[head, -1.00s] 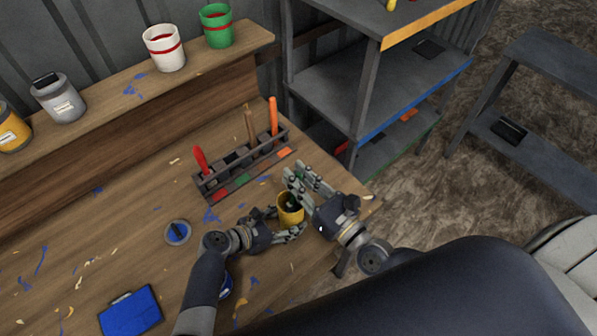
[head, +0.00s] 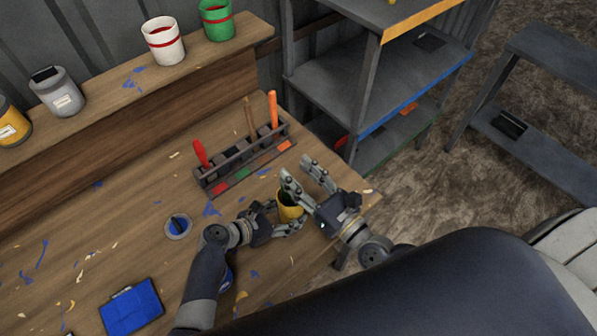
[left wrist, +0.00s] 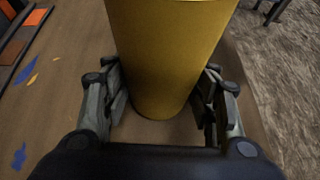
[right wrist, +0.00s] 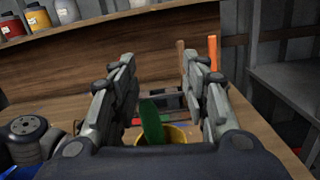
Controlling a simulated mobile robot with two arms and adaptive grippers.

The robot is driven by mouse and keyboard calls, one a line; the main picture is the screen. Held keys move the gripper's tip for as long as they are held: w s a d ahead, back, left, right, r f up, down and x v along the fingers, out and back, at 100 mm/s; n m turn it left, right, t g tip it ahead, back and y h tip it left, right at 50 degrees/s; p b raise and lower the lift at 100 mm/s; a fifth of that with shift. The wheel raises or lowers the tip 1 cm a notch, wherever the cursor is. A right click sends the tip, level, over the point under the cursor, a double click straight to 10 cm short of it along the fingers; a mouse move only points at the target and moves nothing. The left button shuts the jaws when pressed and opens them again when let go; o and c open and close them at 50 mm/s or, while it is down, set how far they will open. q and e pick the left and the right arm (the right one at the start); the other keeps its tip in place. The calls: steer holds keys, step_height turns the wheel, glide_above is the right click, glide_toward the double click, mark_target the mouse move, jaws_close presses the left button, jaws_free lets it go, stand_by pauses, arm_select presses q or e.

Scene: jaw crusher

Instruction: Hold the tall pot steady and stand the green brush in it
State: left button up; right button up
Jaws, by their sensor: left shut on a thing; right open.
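The tall yellow pot (head: 291,212) stands near the table's right edge. My left gripper (head: 282,220) is shut around it from the left; the left wrist view shows the pot (left wrist: 165,65) between both fingers. The green brush (right wrist: 152,122) shows in the right wrist view, leaning to the left in the mouth of the pot (right wrist: 178,134). Its lower end is hidden inside the pot. My right gripper (head: 302,172) is open just above the pot, its fingers on either side of the brush and apart from it. In the head view the fingers hide most of the brush.
A dark rack (head: 243,163) with red, brown and orange handled tools stands behind the pot. Paint cans line the back ledge; a grey shelf (head: 375,75) stands at the right.

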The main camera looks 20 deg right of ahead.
steer(key=v, duration=1.1)
steer(key=shift+s, duration=0.25)
steer(key=shift+d, duration=0.1)
arm_select(q)
steer(key=o, duration=0.9)
steer(key=v, duration=1.2)
steer(key=shift+a+f, duration=0.1)
